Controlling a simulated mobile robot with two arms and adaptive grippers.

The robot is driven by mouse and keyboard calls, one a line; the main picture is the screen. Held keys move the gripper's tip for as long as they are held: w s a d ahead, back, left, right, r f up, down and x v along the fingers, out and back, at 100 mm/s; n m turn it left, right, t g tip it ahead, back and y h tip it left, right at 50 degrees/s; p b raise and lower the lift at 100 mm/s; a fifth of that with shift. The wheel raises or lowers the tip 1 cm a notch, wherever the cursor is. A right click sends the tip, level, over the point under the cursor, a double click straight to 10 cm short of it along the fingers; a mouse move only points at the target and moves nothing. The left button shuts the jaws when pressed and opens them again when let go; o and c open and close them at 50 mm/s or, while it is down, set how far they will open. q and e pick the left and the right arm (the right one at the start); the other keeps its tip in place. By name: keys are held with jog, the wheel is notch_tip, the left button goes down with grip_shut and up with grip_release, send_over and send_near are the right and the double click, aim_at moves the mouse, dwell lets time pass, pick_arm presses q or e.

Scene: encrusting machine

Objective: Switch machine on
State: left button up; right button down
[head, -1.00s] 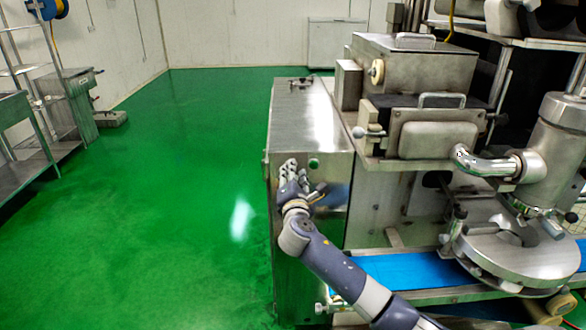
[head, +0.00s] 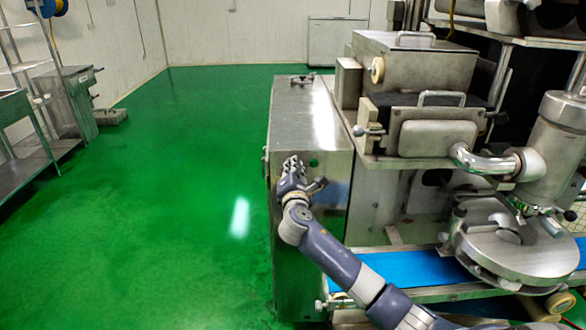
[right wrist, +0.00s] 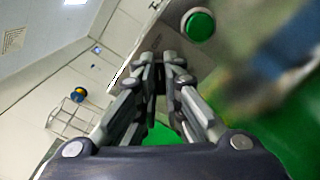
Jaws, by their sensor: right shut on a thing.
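The steel encrusting machine (head: 312,115) fills the right half of the head view. A round green button (head: 314,163) sits on its front panel, and it shows large in the right wrist view (right wrist: 198,25). My right gripper (head: 293,163) is at this panel, just left of the green button and apart from it. In the right wrist view its fingers (right wrist: 160,68) are close together at the panel, on a small dark part that looks like a switch. The fingers mostly hide that part. My left gripper is out of view.
A blue conveyor belt (head: 420,268) and a round steel disc (head: 520,250) lie right of my right arm. Steel shelves and a bench (head: 25,130) stand at the far left. The green floor (head: 180,200) between is clear.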

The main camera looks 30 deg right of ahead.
jog(key=shift+f+m, duration=0.15)
jog(key=shift+m, duration=0.15)
jog(key=shift+f+m+b, duration=0.2)
jog(key=shift+m+b, duration=1.55)
jog(key=shift+m, duration=2.55)
jog(key=shift+f+m+b, duration=0.15)
jog(key=shift+m+b, duration=1.6)
jog(key=shift+m, duration=2.55)
jog(key=c, duration=1.7)
grip_release()
jog(key=shift+r, duration=0.1)
